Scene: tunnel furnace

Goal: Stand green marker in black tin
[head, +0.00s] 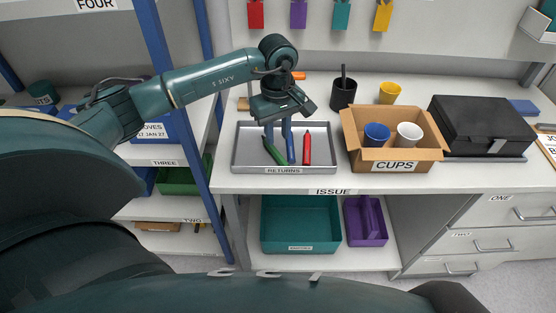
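The green marker (274,152) lies slanted in the grey returns tray (240,160), left of a blue marker (291,148) and a red marker (307,149). My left gripper (277,133) points down over the tray, close above the far end of the green marker. Its two fingers look apart, with nothing clearly held between them; whether they touch a marker I cannot tell. The black tin (342,97) stands upright at the back of the counter, right of the tray, with a dark stick-like item standing in it. My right gripper is not in view.
A cardboard cups box (395,165) with a blue cup (376,134) and a white cup (408,134) stands right of the tray. A yellow cup (389,92) is behind it. A black case (480,126) sits further right. A blue shelf post (173,90) rises at left.

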